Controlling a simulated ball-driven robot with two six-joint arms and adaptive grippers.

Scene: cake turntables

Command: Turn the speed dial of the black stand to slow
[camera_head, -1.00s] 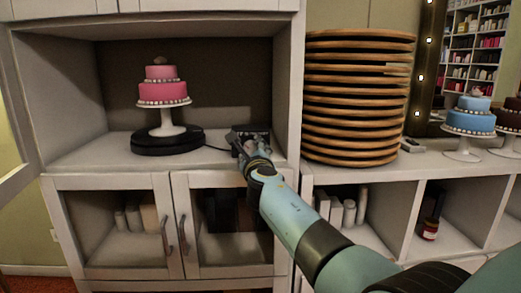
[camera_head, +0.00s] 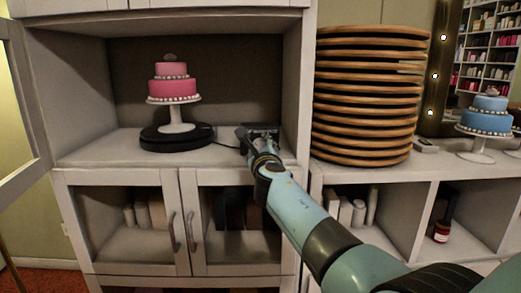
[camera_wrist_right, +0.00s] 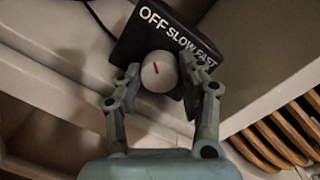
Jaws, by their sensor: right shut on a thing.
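The black stand (camera_head: 160,142), a low round turntable, bears a white cake stand with a pink tiered cake (camera_head: 173,85) in the open cabinet. A cord runs from it to a black control box (camera_head: 262,127) on the same shelf. In the right wrist view the control box (camera_wrist_right: 138,45) is lettered OFF, SLOW and FAST. Its pale round speed dial (camera_wrist_right: 159,71) has a red mark slanting up and left, nearest the OFF side. My right gripper (camera_wrist_right: 161,73) is shut on the dial, one finger on each side. In the head view my right gripper (camera_head: 259,143) hides the dial.
A cabinet side wall (camera_head: 304,85) stands close right of the box. Beyond it is a tall stack of round wooden boards (camera_head: 368,95). A blue cake (camera_head: 488,115) stands at far right. The shelf between turntable and box is clear except for the cord.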

